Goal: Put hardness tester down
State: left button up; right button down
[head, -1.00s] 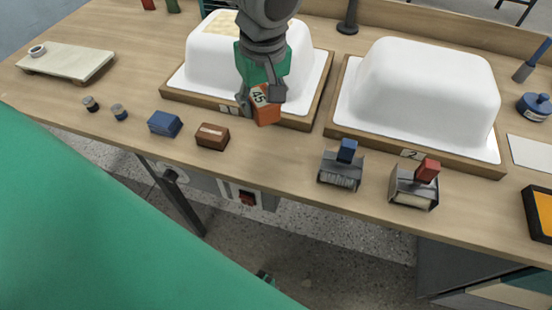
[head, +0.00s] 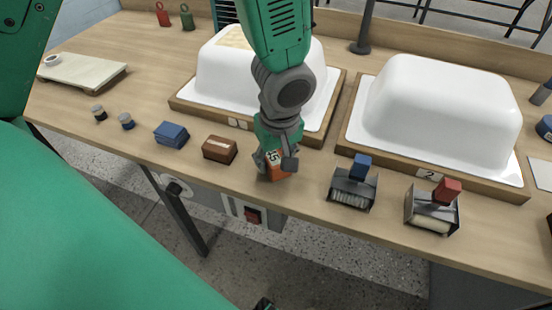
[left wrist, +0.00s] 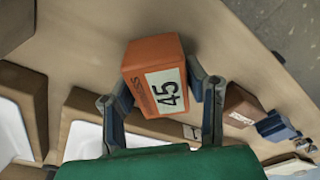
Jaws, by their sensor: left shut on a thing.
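The hardness tester is an orange block with a white "45" label (head: 279,173). My left gripper (head: 275,161) is shut on it, one finger on each side. The tester is low over the bench's front strip, between a brown block and a blue-handled brush; I cannot tell whether it touches the wood. In the left wrist view the tester (left wrist: 156,80) sits between the fingers (left wrist: 160,112), its label facing the camera. My right gripper is not in view.
The brown block (head: 220,149) and a blue block (head: 171,134) lie left of the tester. The blue-handled brush (head: 353,186) and a red-handled roller (head: 432,207) stand right. Two white tub shells (head: 222,75) (head: 435,108) on wooden bases stand behind. The bench's front edge is close.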

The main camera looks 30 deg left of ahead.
aim_at(279, 161)
pick_arm(q)
jog(key=shift+d, duration=0.1)
jog(key=o, duration=1.1)
notch_tip(279, 161, up, 12)
jog(key=d+p, duration=0.1)
jog(key=p, duration=0.2)
jog(key=shift+s, duration=0.45)
jog(key=shift+d, duration=0.1)
